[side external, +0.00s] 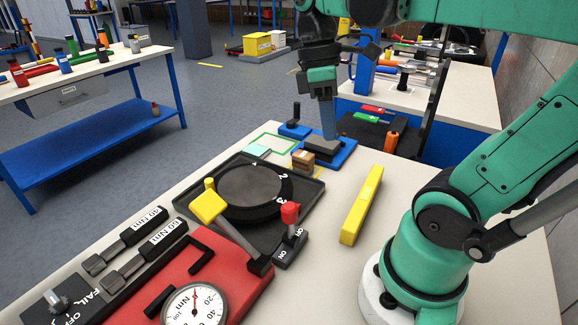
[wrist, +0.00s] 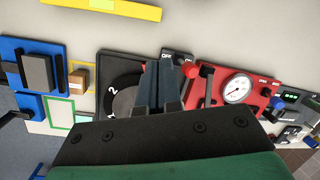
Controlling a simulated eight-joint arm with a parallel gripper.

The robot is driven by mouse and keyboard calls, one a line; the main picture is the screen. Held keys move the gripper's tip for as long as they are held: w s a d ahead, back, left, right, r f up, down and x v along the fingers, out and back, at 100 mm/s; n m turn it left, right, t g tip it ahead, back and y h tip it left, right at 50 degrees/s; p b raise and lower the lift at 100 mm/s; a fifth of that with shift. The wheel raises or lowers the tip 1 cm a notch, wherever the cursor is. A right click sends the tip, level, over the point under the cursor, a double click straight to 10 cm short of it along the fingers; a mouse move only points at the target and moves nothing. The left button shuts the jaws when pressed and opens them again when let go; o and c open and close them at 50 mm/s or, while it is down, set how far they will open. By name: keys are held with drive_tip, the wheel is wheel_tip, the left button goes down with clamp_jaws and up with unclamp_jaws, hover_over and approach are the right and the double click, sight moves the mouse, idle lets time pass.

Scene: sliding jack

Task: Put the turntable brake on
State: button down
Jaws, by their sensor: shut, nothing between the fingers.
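The turntable (side external: 250,187) is a black numbered disc on a dark square tray. It also shows in the wrist view (wrist: 122,98), partly covered by my fingers. Beside it is a small black box (side external: 287,250) marked ON and OFF, with a red-knobbed lever (side external: 290,212); the knob also shows in the wrist view (wrist: 190,70). I cannot tell which mark the lever is set to. My gripper (side external: 328,136) is shut and empty, raised above the bench; its fingers (wrist: 160,68) point toward the turntable side in the wrist view.
A yellow-handled lever (side external: 207,205) rises between the turntable and a red gauge panel (side external: 236,282). A yellow bar (side external: 361,205) lies to the right. A blue fixture (side external: 345,152) with a grey block and a small brown box (side external: 303,160) stand at the back.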

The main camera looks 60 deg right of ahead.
sight(290, 209)
drive_tip(key=w+a+f+m+t+y, duration=0.1)
drive_tip(key=a+f+m+t+y, duration=0.2)
drive_tip(key=f+m, duration=0.3)
drive_tip(key=shift+x, duration=2.3)
drive_tip(key=shift+w+d, duration=0.1)
drive_tip(key=shift+w, duration=0.05)
drive_tip(key=shift+a+r+h, duration=0.2)
drive_tip(key=shift+a+h, duration=1)
drive_tip(key=shift+a, duration=0.7)
drive_tip(key=shift+t, duration=0.3)
